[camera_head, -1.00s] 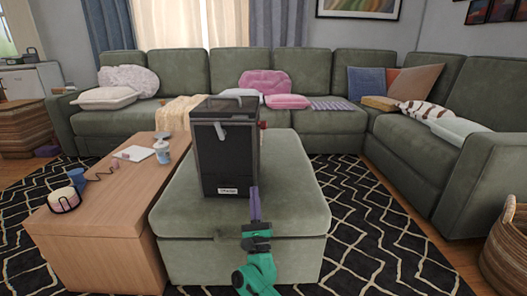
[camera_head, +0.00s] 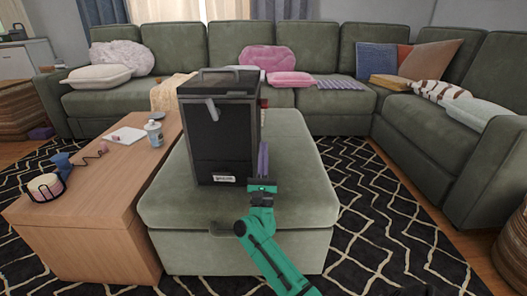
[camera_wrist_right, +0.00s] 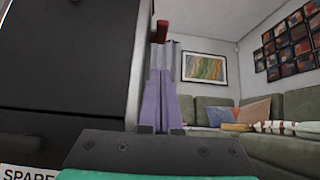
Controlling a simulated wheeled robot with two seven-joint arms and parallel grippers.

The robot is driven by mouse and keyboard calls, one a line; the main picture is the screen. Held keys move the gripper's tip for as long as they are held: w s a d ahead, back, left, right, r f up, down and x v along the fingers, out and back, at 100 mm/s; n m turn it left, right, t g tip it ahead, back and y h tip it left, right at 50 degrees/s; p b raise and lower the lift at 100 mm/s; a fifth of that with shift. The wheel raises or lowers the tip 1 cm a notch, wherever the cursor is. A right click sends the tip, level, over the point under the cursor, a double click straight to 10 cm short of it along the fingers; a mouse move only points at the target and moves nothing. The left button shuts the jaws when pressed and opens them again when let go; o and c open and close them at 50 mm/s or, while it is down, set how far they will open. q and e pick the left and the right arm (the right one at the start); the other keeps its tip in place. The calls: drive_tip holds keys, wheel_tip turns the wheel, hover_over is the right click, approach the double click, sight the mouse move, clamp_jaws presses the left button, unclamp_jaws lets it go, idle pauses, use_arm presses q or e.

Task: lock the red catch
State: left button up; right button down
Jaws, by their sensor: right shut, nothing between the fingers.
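A dark box (camera_head: 218,140) with a label low on its front stands upright on the green ottoman (camera_head: 290,180). The red catch (camera_wrist_right: 160,30) is on the box's right side; only a small red part (camera_head: 264,103) shows in the head view. My right gripper (camera_head: 263,147) is shut and empty, its purple fingers pointing up along the box's right front edge. In the right wrist view, its fingertips (camera_wrist_right: 162,48) appear just below the red catch; I cannot tell whether they touch it. My left gripper is out of view.
A grey lever (camera_head: 212,108) hangs on the box's upper front. A wooden table (camera_head: 110,190) with a bottle (camera_head: 154,133) and a mug stands to the left. The sectional (camera_head: 180,55) runs behind. The ottoman top right of the box is clear.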

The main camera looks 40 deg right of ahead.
sight(263, 104)
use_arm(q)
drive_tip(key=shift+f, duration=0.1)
use_arm(e)
drive_tip(key=w+d+r, duration=0.3)
drive_tip(key=r, duration=0.5)
drive_tip(key=shift+w+r, duration=0.2)
drive_tip(key=shift+r, duration=0.05)
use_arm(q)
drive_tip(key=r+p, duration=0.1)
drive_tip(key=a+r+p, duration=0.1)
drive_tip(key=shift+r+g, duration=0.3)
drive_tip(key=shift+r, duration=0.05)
use_arm(e)
drive_tip(key=shift+r, duration=0.15)
use_arm(q)
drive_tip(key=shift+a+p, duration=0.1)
drive_tip(key=shift+p, duration=0.2)
use_arm(e)
drive_tip(key=shift+a, duration=0.1)
